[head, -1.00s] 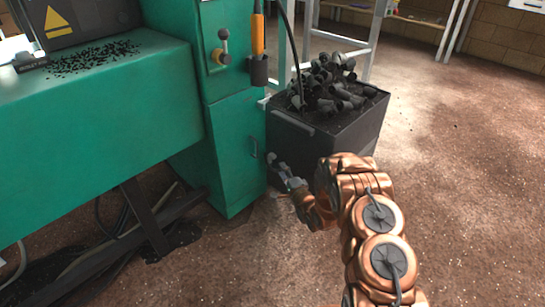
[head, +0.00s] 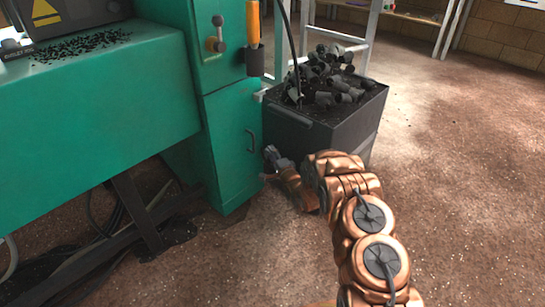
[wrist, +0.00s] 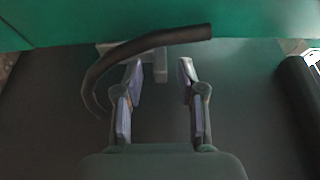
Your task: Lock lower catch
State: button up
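The green cabinet (head: 228,150) has a lower door with a small dark curved handle (head: 252,139) near its right edge. In the wrist view a dark curved handle (wrist: 150,42) crosses in front of my fingers, and a small grey bracket (wrist: 160,66) shows behind it, near the green panel. I cannot tell for sure which of these is the lower catch. My gripper (head: 272,156) is low, just right of and below the door handle. In the wrist view my gripper (wrist: 161,76) is open, with nothing clearly held between its fingers; contact with the handle cannot be told.
A dark bin (head: 335,130) full of black plugs stands right of the cabinet, close behind my gripper. A lever with a grey ball (head: 217,35) and an orange-handled tool (head: 253,25) are higher on the cabinet. Floor (head: 450,200) at the right is clear.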

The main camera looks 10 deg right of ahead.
grip_shut()
